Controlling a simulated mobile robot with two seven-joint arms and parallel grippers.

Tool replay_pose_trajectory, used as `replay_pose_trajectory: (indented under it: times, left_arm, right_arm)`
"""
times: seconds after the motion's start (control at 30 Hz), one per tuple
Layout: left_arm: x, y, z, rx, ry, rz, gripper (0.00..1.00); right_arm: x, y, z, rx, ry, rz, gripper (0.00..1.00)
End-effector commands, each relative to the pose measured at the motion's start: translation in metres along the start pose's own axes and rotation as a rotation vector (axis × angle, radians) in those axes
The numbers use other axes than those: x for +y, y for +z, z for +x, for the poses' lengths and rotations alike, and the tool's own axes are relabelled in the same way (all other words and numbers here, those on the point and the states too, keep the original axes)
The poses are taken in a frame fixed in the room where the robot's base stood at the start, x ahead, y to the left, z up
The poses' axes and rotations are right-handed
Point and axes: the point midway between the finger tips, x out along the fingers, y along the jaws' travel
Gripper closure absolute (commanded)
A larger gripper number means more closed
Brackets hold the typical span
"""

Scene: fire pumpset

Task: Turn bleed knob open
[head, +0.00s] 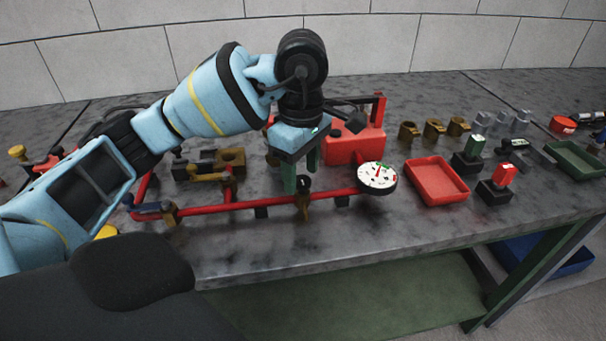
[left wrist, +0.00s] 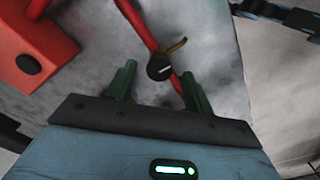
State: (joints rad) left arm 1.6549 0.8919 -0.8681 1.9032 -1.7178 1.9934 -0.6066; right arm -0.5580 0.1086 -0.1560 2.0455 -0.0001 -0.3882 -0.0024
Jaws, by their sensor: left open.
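The bleed knob, a small round black knob with a white mark (head: 304,183), sits on the red pipe at a brass fitting. It also shows in the left wrist view (left wrist: 159,67), just beyond and between the fingertips. My left gripper (head: 301,182) has green fingers and points down at the knob. In the left wrist view its fingers (left wrist: 158,76) are apart, with the knob between their tips; I cannot tell whether they touch it. My right gripper is not in view.
A round white gauge (head: 378,177) stands right of the knob. A red box (head: 355,145) is behind, and a red tray (head: 436,181) lies to the right. Brass valves (head: 229,158) are left. The table's front edge is clear.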

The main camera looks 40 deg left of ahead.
Motion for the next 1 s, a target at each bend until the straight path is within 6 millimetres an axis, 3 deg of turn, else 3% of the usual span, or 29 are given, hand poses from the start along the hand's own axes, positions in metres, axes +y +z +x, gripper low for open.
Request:
replay_pose_trajectory:
  times: [0.4,0.77,1.0]
  left_arm:
    - [0.0001,0.0001,0.0093,-0.001,0.002,0.000,0.48]
    - [0.0001,0.0000,0.0091,-0.001,0.002,-0.001,0.92]
    - [0.0000,0.0000,0.0088,-0.001,0.001,-0.025,0.92]
  right_arm:
    - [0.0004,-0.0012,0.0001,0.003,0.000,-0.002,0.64]
    - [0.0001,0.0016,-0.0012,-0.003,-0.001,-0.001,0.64]
    - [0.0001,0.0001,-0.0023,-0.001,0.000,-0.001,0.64]
